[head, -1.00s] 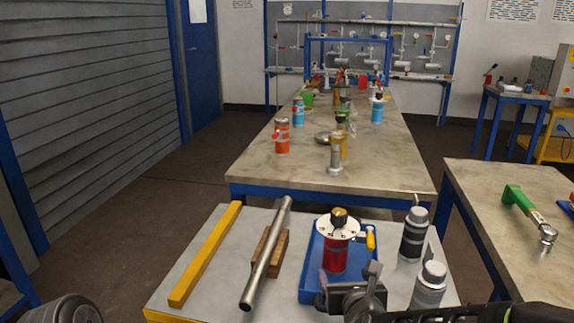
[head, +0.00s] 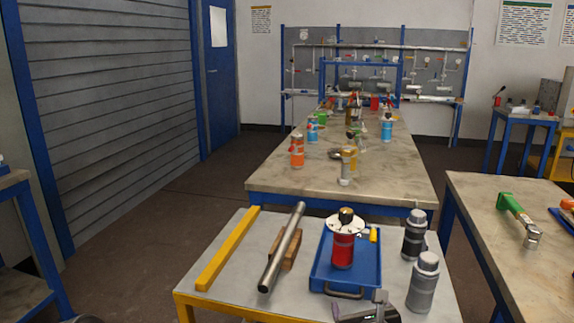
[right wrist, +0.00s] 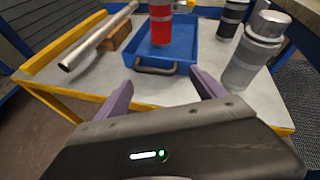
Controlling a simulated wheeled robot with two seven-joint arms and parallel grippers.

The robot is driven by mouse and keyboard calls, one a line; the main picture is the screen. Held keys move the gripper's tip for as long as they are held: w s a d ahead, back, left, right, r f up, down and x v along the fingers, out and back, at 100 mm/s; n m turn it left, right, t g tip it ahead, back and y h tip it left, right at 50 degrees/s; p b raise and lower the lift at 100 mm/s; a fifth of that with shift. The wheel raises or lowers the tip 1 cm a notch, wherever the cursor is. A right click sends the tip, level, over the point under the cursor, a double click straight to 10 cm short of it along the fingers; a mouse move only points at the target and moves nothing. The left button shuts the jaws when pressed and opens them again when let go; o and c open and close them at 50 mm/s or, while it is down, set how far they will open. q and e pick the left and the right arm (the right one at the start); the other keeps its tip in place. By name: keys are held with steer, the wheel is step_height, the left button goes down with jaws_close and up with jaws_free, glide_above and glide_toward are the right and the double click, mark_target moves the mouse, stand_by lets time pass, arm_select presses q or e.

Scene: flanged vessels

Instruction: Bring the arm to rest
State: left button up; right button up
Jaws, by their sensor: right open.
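My right gripper (head: 362,312) is at the bottom of the head view, low at the near edge of the small table. In the right wrist view my right gripper (right wrist: 160,92) shows two purple fingers spread apart with nothing between them. They point toward the handle of a blue tray (right wrist: 180,57). The red flanged vessel (head: 343,247) with a white flange and dark knob stands upright in the blue tray (head: 320,276); my gripper is apart from both. My left gripper cannot be made out; only a dark bit of my body shows at the bottom left.
A long bench (head: 390,165) stands behind. Another bench (head: 500,260) is at the right.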

steer(key=s+a+f+n+g+y, duration=0.2)
steer(key=s+a+f+n+g, duration=0.15)
steer(key=f+n, duration=0.75)
steer(key=s+a+f+n+g+y, duration=0.15)
steer(key=s+a+f+n, duration=0.3)
steer(key=f+n, duration=0.65)
steer(key=s+f+n+g, duration=0.45)
steer(key=s+f, duration=0.35)
steer(key=s, duration=0.3)
steer(key=s+f+n+g, duration=0.3)
steer(key=s+f+n, duration=0.4)
steer(key=s, duration=0.4)
step_height(320, 180, up, 13)
steer(key=m+p, duration=0.1)
steer(key=p, duration=1.3)
steer(key=shift+a+f+y, duration=0.15)
steer(key=shift+f+y, duration=0.05)
steer(key=shift+y, duration=0.25)
steer(key=shift+m, duration=0.25)
